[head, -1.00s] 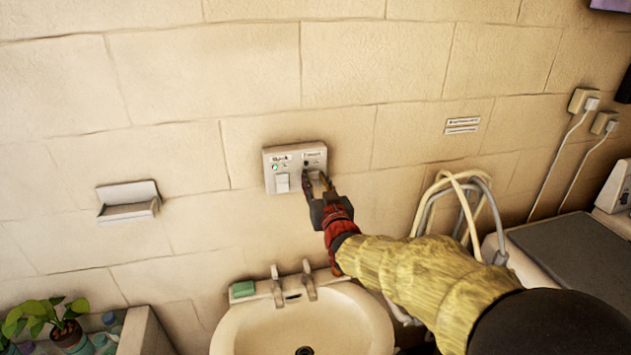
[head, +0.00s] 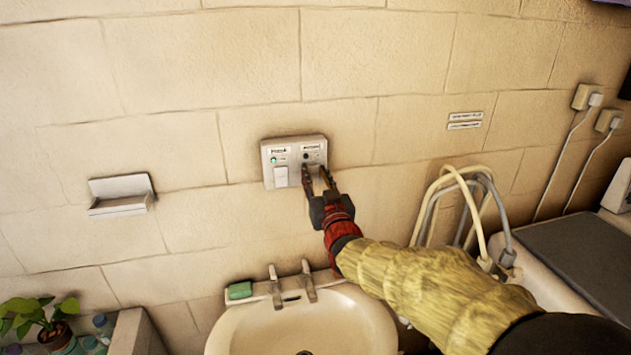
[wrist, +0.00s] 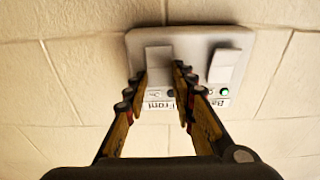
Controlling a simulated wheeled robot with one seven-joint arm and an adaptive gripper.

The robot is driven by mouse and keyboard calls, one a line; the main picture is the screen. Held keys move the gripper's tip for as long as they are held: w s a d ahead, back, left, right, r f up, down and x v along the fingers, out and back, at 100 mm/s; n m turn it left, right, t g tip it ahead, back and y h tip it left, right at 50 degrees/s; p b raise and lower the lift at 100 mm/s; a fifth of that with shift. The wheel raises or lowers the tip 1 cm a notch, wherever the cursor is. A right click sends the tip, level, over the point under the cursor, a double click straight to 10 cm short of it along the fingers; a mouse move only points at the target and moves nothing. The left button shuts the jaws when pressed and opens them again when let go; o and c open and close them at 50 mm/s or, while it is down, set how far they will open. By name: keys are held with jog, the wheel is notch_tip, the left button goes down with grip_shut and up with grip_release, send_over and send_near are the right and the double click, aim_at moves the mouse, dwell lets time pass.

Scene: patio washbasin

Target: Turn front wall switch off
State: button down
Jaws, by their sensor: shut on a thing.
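The switch plate (head: 268,174) is on the tiled wall above the basin and holds two white rockers. The front wall switch (wrist: 158,58), beside the upside-down "Front" label (wrist: 158,105) in the wrist view, has a dark indicator (wrist: 171,92). The other rocker (wrist: 222,66) has a lit green indicator (wrist: 224,91), also seen in the head view. My gripper (head: 315,170) is at the right half of the plate, its fingers on either side of the front switch and shut on it. It also shows in the wrist view (wrist: 160,80). The fingers hide part of this rocker in the head view.
A washbasin (head: 235,335) with two taps and a green soap (head: 240,290) is below. A wall soap dish (head: 120,207) is at left. Looped hoses (head: 425,215) hang at right, close to my arm. The wall around the plate is clear.

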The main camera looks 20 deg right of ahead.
jog(key=c, duration=1.6)
grip_release()
jog(key=shift+o, duration=0.6)
jog(key=shift+s, duration=0.1)
jog(key=s+f, duration=0.1)
jog(key=s, duration=1)
jog(key=shift+s+f, duration=0.15)
jog(key=shift+s, duration=0.2)
